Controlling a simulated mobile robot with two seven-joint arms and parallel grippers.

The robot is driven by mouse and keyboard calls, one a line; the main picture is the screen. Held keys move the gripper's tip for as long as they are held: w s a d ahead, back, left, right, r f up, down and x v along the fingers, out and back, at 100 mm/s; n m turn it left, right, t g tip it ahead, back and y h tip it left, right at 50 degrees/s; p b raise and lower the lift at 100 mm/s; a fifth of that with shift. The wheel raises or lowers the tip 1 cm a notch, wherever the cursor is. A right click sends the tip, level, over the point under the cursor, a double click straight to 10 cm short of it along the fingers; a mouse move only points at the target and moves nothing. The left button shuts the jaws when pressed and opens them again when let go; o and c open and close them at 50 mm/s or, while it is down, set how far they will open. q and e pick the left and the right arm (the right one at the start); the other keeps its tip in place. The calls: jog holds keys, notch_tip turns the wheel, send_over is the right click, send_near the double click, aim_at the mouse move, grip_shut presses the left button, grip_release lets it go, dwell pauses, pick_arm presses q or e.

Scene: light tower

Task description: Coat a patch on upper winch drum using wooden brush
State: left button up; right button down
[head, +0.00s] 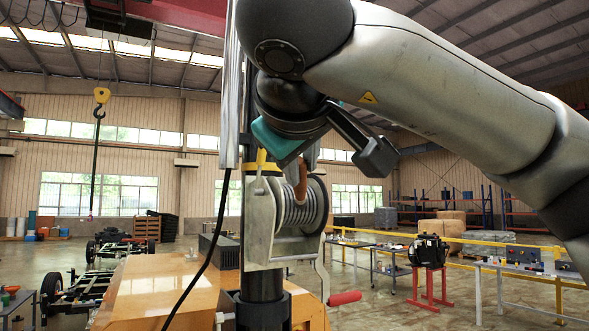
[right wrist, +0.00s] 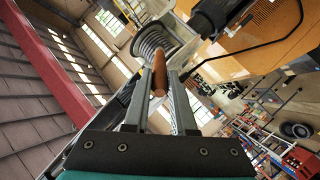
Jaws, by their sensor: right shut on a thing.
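The upper winch drum (head: 307,209) is wound with grey cable and sits in a light metal frame on the dark mast. It also shows in the right wrist view (right wrist: 150,42), just beyond the fingertips. My right gripper (head: 309,158) comes down from above, and its fingers (right wrist: 160,78) are shut on the wooden brush (right wrist: 159,82). The brown brush (head: 301,180) points down at the drum's upper side. Its bristle end is hidden, and I cannot tell whether it touches the cable. My left gripper is not in view.
The winch's crank has a red handle (head: 345,298) at the lower right. A black cable (head: 209,253) hangs left of the mast over the orange housing (head: 150,285). Workbenches and a red stand (head: 429,285) are well behind.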

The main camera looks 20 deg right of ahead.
jog(key=s, duration=0.3)
jog(key=shift+d, duration=0.15)
dwell(0.4)
jog(key=shift+w, duration=0.2)
dwell(0.4)
